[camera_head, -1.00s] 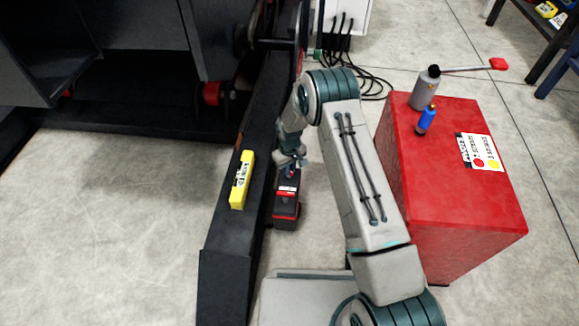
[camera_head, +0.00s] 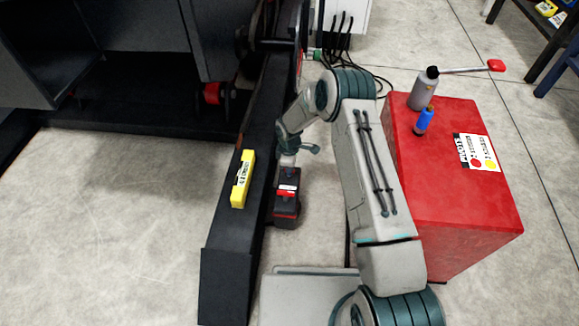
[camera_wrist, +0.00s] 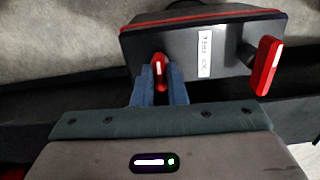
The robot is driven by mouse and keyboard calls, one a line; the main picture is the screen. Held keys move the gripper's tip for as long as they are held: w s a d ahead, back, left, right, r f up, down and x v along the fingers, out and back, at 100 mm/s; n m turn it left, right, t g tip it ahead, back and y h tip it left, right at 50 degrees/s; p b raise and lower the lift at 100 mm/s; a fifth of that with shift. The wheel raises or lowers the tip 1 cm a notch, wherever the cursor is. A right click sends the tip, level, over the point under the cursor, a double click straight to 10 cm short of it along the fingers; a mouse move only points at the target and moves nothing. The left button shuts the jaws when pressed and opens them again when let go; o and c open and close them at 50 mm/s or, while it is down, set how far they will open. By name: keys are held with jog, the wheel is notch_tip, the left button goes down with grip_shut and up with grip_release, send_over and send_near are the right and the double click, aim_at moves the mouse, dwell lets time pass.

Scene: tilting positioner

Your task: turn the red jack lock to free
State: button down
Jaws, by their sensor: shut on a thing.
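The red jack lock (camera_wrist: 160,70) is a small red lever on the face of a dark box with red trim (camera_wrist: 185,38). In the wrist view my gripper (camera_wrist: 159,88) has its two blue-grey fingers shut on this lever, one on either side. A white label (camera_wrist: 204,54) with small lettering sits just right of the lever. In the head view the black and red box (camera_head: 286,208) stands on the floor beside the dark beam, with my gripper (camera_head: 288,163) above it. The lever is too small to make out there.
A second, larger red handle (camera_wrist: 266,66) sticks out from the box's right side. A yellow level (camera_head: 242,180) lies on the dark beam (camera_head: 232,235). A red cabinet (camera_head: 450,190) bearing a grey bottle (camera_head: 422,92) and blue item (camera_head: 425,120) stands right of my arm.

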jog(key=shift+d+n, duration=0.1)
jog(key=shift+n, duration=0.3)
jog(key=c, duration=1.5)
grip_release()
jog(key=shift+o, duration=0.2)
jog(key=shift+r, duration=0.1)
notch_tip(320, 180, up, 14)
jog(key=p, duration=0.5)
jog(key=shift+f, duration=0.2)
jog(key=shift+r, duration=0.1)
